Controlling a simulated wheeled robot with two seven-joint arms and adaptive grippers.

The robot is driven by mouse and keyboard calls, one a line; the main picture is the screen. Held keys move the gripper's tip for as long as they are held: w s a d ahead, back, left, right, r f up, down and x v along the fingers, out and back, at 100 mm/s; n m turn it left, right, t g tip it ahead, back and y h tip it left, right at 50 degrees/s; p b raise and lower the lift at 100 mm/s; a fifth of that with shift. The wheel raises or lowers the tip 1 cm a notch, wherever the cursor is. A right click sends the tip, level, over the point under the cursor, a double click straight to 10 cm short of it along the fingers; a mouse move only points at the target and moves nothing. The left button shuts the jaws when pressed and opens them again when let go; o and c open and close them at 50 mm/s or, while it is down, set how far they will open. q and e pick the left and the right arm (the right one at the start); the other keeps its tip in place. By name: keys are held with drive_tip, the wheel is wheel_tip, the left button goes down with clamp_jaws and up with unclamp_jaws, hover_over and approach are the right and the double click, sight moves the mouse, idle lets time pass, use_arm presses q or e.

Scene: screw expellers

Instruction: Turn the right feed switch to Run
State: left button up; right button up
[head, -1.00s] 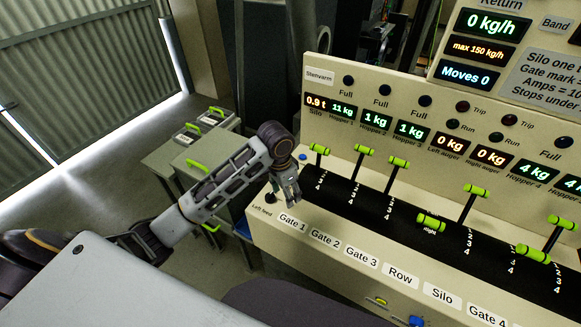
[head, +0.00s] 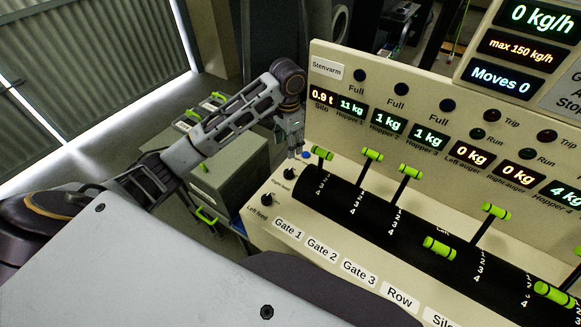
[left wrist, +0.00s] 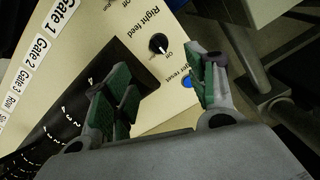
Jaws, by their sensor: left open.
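The right feed switch (head: 290,173) is a small black knob at the left end of the cream panel, behind the left feed knob (head: 267,200). In the left wrist view the right feed switch (left wrist: 158,43) shows beside its "Right feed" label, with small position words around it that are hard to read. Its pale pointer mark seems to face the lower right there. My left gripper (head: 295,151) is above the panel's far left corner, close to the switch. In the left wrist view my left gripper (left wrist: 163,75) is open and empty, its fingers apart from the knob. My right gripper is out of view.
A blue reset button (left wrist: 187,82) sits beside the switch, close to one finger. Green-handled gate levers (head: 322,153) stand in a row along the black curved strip (head: 370,205). Right auger reads 0 kg (head: 523,175). A grey cabinet (head: 230,178) stands left of the panel.

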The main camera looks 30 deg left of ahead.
sight(289, 170)
use_arm(q)
wheel_tip(289, 170, down, 14)
drive_tip(key=shift+s+r+p, duration=0.15)
drive_tip(key=shift+p, duration=0.7)
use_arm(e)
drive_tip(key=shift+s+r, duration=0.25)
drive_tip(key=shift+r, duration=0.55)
use_arm(q)
drive_tip(key=c, duration=1.1)
drive_tip(key=shift+o, duration=0.2)
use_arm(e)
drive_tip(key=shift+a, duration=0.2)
